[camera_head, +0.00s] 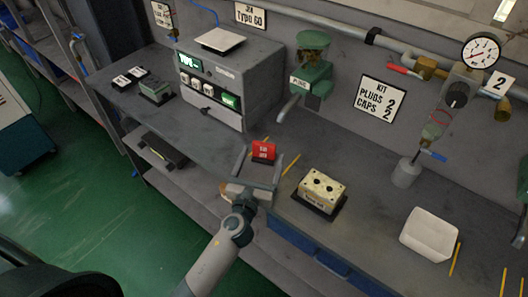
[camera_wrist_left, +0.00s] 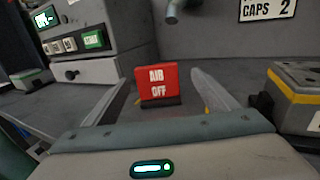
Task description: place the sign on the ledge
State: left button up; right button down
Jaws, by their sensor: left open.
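The red sign (camera_head: 263,150), lettered AIR OFF, stands upright on a dark base on the grey bench; it also shows in the left wrist view (camera_wrist_left: 157,81). My left gripper (camera_head: 262,153) is open, with one finger on either side of the sign. In the left wrist view the fingers reach forward past the palm, with visible gaps between them and the sign. I cannot tell for sure which surface is the ledge. My right gripper is in neither view.
A grey test box (camera_head: 235,85) stands behind left of the sign. A cream valve block (camera_head: 322,190) on a dark base is to the right, with a white bin (camera_head: 429,234) farther right. Yellow strips mark the bench. A green pump (camera_head: 313,70) hangs on the wall.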

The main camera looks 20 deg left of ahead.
aim_at(263, 150)
pick_arm(q)
jog(key=w, duration=0.3)
jog(key=w+p, duration=0.1)
jog(key=shift+w+a, duration=0.35)
jog(key=shift+w, duration=0.05)
jog(key=c, duration=1.3)
